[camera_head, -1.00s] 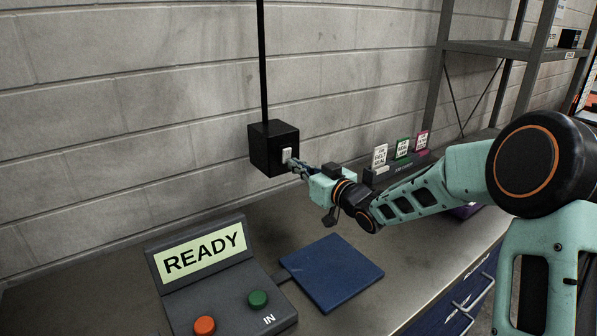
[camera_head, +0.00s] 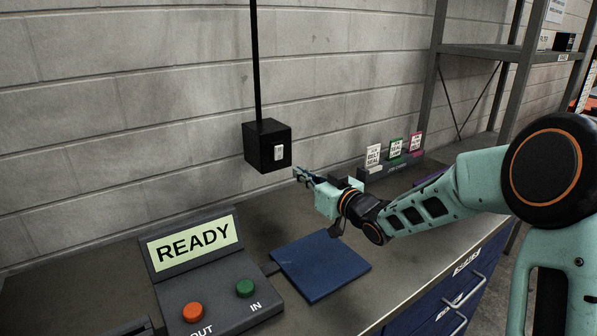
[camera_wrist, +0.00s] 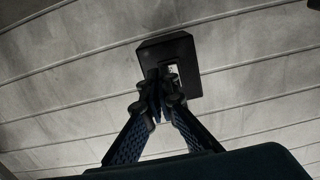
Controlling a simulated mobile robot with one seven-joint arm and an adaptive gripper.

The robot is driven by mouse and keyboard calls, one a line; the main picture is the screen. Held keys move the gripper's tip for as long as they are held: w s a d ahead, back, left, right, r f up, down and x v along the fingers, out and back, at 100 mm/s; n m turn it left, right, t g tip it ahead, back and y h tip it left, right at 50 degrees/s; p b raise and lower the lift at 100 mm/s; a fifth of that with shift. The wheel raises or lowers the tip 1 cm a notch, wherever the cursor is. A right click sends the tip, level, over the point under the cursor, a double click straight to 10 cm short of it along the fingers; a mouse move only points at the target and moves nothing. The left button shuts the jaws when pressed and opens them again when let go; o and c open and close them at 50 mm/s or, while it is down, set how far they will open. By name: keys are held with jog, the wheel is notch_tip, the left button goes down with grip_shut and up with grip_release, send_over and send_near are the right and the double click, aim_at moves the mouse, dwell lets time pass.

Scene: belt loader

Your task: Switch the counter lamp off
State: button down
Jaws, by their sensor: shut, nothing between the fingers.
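The lamp switch is a black box (camera_head: 267,146) on the wall at the end of a vertical black conduit, with a small white rocker (camera_head: 278,152) on its front. No lamp itself is in view. My gripper (camera_head: 298,173) is shut and empty, just to the right of and a little below the box, apart from it. In the wrist view the box (camera_wrist: 186,52) is beyond my shut fingertips (camera_wrist: 160,88), which partly cover the rocker.
A console with a READY screen (camera_head: 195,243), an orange button (camera_head: 193,312) and a green button (camera_head: 245,288) stands at the front left. A blue mat (camera_head: 320,266) lies beside it. Labelled cards (camera_head: 395,150) stand at the back right by a metal shelf (camera_head: 485,48).

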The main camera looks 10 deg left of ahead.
jog(key=f+v, duration=0.1)
jog(key=v, duration=0.6)
jog(key=shift+s+f, duration=0.15)
jog(key=shift+f, duration=0.1)
jog(key=shift+d, duration=0.1)
